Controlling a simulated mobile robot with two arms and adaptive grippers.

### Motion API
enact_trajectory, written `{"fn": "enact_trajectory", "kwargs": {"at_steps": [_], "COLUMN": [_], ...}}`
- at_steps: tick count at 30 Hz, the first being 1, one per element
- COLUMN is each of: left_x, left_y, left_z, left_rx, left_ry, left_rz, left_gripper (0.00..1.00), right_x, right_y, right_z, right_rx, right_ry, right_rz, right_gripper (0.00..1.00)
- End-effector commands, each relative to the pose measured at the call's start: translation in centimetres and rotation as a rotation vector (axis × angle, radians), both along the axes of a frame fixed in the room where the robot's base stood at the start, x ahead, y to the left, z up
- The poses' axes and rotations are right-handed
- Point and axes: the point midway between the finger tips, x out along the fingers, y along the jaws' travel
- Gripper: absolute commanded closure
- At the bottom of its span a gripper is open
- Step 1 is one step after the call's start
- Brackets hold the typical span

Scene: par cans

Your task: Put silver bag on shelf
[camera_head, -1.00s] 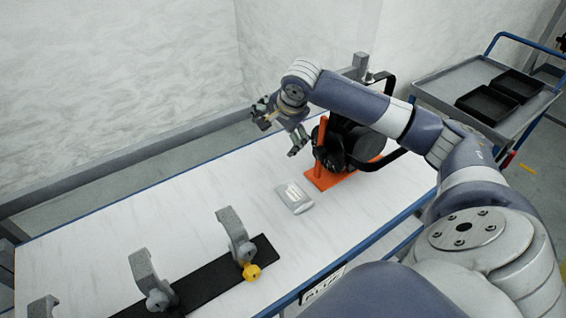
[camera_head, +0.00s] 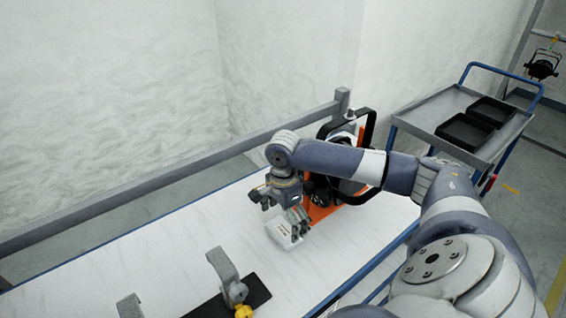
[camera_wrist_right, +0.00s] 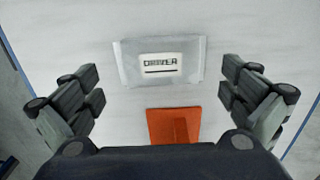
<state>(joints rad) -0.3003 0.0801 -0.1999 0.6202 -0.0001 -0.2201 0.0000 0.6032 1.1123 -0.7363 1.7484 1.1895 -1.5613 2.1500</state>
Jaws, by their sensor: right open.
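The silver bag (camera_head: 281,236) lies flat on the white table (camera_head: 190,245), partly hidden behind my right gripper in the head view. In the right wrist view the bag (camera_wrist_right: 159,60) shows whole, with a white label of dark letters. My right gripper (camera_head: 284,219) points down above the bag. It is open and empty, and its fingers stand to the left and right of the bag in the wrist view, apart from it. I cannot make out a shelf for certain. My left gripper is out of view.
A black lamp on an orange base (camera_head: 322,212) stands close beside the bag; the orange base (camera_wrist_right: 174,126) also shows in the wrist view. A black rail with grey hooks (camera_head: 222,268) lies at the near left. A grey cart (camera_head: 450,115) holds black trays (camera_head: 464,132).

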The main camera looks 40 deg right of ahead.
Motion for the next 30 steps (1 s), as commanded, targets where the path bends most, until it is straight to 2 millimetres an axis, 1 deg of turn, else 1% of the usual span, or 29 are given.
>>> {"fn": "enact_trajectory", "kwargs": {"at_steps": [1, 2, 3, 6, 9, 14, 15, 17, 18, 20, 23, 24, 30], "left_x": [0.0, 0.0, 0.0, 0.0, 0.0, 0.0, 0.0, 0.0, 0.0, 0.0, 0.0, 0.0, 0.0], "left_y": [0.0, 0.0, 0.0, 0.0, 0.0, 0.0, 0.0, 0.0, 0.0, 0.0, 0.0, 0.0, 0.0], "left_z": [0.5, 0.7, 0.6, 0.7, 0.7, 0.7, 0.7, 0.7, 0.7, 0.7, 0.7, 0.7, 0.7], "left_rx": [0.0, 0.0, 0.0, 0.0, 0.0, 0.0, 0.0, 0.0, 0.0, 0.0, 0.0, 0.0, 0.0], "left_ry": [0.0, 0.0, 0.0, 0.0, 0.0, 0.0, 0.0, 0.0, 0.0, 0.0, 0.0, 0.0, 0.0], "left_rz": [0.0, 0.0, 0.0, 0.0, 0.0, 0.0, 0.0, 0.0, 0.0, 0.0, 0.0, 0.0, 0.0], "left_gripper": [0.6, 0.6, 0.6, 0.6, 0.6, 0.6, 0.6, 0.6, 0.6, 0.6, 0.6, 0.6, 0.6], "right_x": [0.0, 0.0, 0.0, 0.0, 0.1, 0.0, 0.0, 0.0, 0.0, 0.0, 0.0, 0.1, 0.1], "right_y": [0.1, 0.1, 0.1, 0.1, 0.1, 0.1, 0.1, 0.1, 0.1, 0.1, 0.1, 0.1, 0.1], "right_z": [-0.7, -1.1, -1.8, -2.9, -3.3, -3.3, -3.3, -3.3, -3.3, -3.3, -3.3, -3.3, -3.3], "right_rx": [0.001, 0.001, 0.0, 0.0, 0.0, 0.0, 0.0, 0.0, 0.0, 0.0, 0.0, 0.0, -0.001], "right_ry": [0.005, 0.004, 0.004, 0.002, 0.0, -0.001, -0.001, -0.001, -0.001, -0.001, -0.001, -0.001, -0.001], "right_rz": [-0.001, -0.001, -0.001, 0.0, 0.001, 0.001, 0.001, 0.001, 0.001, 0.001, 0.001, 0.001, 0.001], "right_gripper": [0.0, 0.0, 0.0, 0.0, 0.0, 0.0, 0.05, 0.18, 0.27, 0.41, 0.42, 0.46, 0.46]}}
